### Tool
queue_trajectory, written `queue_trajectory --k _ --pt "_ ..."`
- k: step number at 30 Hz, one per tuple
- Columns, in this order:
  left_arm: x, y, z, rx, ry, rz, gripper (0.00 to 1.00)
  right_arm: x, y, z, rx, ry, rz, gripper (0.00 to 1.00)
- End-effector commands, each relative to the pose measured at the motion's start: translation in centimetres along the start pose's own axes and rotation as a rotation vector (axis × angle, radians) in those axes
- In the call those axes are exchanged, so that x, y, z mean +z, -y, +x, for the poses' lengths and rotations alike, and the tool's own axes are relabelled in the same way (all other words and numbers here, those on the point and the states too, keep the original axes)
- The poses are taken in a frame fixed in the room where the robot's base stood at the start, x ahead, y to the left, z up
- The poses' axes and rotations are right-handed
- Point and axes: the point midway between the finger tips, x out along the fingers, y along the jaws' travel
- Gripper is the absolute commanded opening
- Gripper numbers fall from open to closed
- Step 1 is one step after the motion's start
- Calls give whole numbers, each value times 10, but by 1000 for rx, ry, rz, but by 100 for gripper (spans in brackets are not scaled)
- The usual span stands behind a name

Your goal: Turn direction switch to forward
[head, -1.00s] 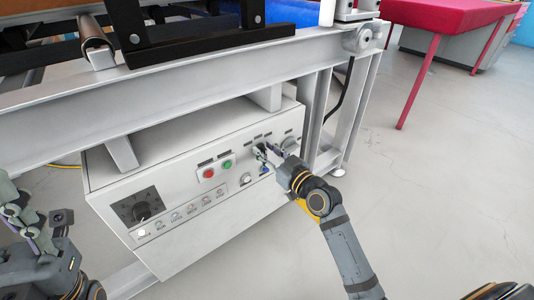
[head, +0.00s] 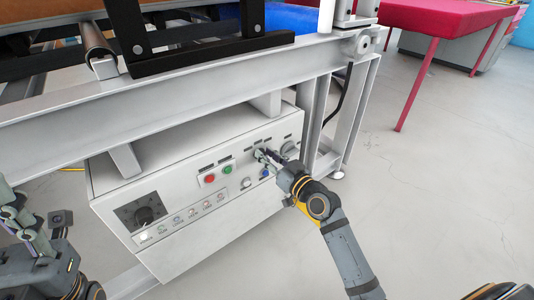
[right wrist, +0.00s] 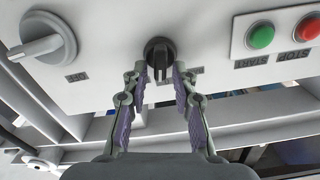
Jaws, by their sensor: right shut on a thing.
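The direction switch is a small black rotary knob (right wrist: 159,52) on the front panel of the white control box (head: 185,254). In the right wrist view its ridge stands nearly upright in the picture. My right gripper (right wrist: 162,72) has a finger on each side of the knob and is shut on it. In the head view my right gripper (head: 264,156) is at the upper right of the panel and hides most of the switch. My left gripper (head: 24,222) is at the left edge, away from the box; its opening is unclear.
Beside the switch are a green start button (right wrist: 261,36), a red stop button (right wrist: 308,27) and a larger grey rotary switch (right wrist: 42,42). The white frame beam (head: 200,98) runs above. Floor at right is clear.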

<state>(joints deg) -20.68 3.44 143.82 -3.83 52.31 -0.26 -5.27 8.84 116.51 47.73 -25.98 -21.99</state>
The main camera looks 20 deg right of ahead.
Motion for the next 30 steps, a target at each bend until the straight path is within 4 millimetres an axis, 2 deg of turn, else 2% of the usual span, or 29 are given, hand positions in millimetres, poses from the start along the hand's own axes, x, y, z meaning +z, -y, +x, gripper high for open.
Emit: queue_trajectory --k 3,15,30 --pt "-1 2 10 -3 -3 -2 40 -2 -1 0 1 1 102 0" --pt "-4 5 24 -8 -8 -13 40 0 -6 0 1 0 409 0" --pt "-4 5 28 -7 -5 -18 40 2 -8 0 0 0 564 0"
